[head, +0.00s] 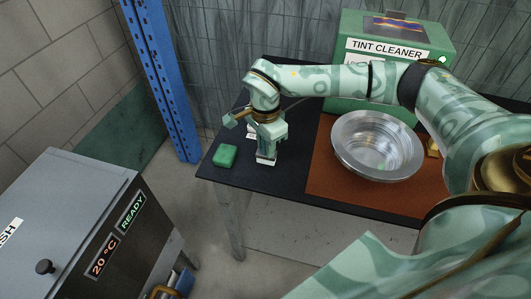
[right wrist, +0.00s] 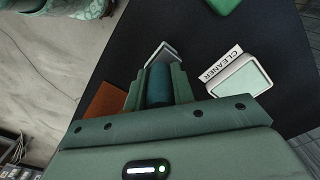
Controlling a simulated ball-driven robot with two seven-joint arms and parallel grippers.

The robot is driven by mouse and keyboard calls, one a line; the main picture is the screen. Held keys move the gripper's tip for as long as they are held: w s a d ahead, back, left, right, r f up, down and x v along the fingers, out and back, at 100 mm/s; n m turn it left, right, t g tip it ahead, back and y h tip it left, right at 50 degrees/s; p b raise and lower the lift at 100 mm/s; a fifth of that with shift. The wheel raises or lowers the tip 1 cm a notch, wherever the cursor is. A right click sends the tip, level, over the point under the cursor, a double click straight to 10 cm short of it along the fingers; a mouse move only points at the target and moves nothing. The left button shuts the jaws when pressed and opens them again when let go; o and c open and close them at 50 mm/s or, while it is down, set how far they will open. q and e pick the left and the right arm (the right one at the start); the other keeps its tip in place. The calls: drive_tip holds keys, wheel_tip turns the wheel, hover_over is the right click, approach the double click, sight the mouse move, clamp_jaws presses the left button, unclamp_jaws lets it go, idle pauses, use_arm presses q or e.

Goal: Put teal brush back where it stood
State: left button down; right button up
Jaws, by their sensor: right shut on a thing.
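The teal brush (right wrist: 158,85) shows in the right wrist view as a dark teal cylinder between the two fingers. My right gripper (right wrist: 157,88) is shut on it. In the head view my right gripper (head: 267,148) points down over the left part of the black table top, and its fingers hide most of the brush. A small pale piece (head: 266,159) shows just below the fingertips. A pale-rimmed piece (right wrist: 165,50) also shows beyond the fingers in the right wrist view. I cannot tell whether it is part of the brush or a holder. My left gripper is not in view.
A white-rimmed tray (right wrist: 242,77) with a CLEANER label lies beside the gripper. A green block (head: 225,155) lies left of it. A metal bowl (head: 378,146) stands on a brown mat (head: 333,184). The green tint cleaner (head: 345,62) stands behind. Bare black table (head: 227,176) lies in front.

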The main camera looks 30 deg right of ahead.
drive_tip(key=shift+f+b, duration=0.3)
drive_tip(key=shift+f, duration=1.25)
drive_tip(key=o, duration=1)
drive_tip(key=shift+f, duration=0.1)
wheel_tip(320, 180, up, 11)
drive_tip(key=p, duration=0.2)
drive_tip(key=shift+p, duration=0.3)
drive_tip(key=shift+a+r, duration=0.1)
drive_tip(key=shift+r, duration=0.6)
